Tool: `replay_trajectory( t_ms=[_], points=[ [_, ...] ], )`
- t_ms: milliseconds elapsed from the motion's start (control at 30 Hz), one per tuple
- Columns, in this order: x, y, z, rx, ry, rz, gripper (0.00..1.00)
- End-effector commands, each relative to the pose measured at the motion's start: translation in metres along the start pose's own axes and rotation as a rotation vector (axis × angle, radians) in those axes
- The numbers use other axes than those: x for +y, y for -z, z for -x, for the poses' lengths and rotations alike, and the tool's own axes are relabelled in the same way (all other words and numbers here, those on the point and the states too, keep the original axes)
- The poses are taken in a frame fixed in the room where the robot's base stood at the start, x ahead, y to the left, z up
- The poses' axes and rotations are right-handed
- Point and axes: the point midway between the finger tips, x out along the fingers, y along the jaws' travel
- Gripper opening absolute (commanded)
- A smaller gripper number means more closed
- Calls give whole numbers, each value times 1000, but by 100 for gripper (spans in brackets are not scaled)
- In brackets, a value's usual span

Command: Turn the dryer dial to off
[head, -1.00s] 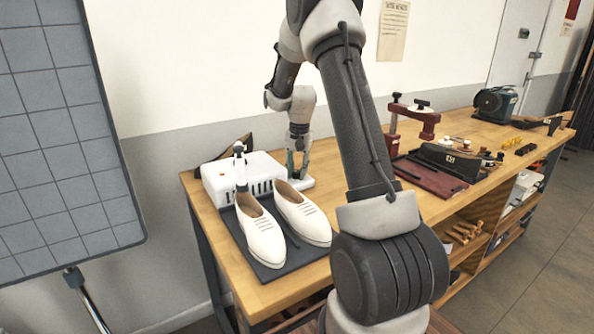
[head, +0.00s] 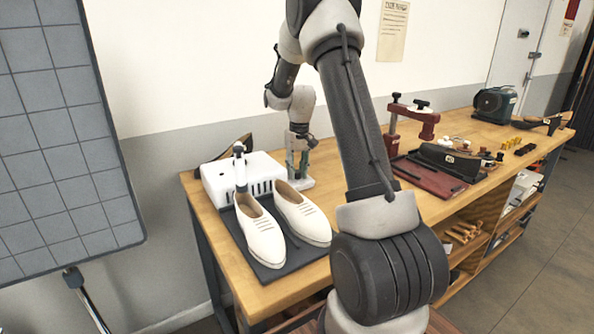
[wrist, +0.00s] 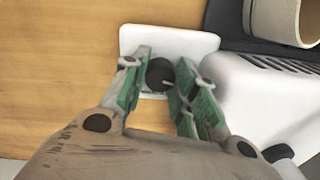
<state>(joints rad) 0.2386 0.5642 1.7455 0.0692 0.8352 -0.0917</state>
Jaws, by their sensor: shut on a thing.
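The dryer dial (wrist: 160,76) is a small round black knob on a white plate (wrist: 190,42) in the wrist view. A small pale mark shows on its face. My gripper (wrist: 157,74) has its green-padded fingers on either side of the dial, shut on it. In the head view my gripper (head: 298,166) points down at the right end of the white dryer box (head: 215,177). The dial is hidden there behind my fingers.
A pair of white shoes (head: 262,236) stands on a dark mat in front of the dryer, close to my gripper. A red press (head: 398,128) and a dark red tray (head: 432,180) are farther right on the wooden bench. A gridded panel (head: 60,130) stands at the left.

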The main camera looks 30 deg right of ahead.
Motion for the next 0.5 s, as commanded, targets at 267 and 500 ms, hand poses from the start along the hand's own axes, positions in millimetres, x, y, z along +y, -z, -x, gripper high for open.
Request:
replay_trajectory(
  t_ms=[267, 500],
  points=[
    [0, 0, 0, -1, 0, 11, 4],
    [0, 0, 0, -1, 0, 10, 39]
  ],
)
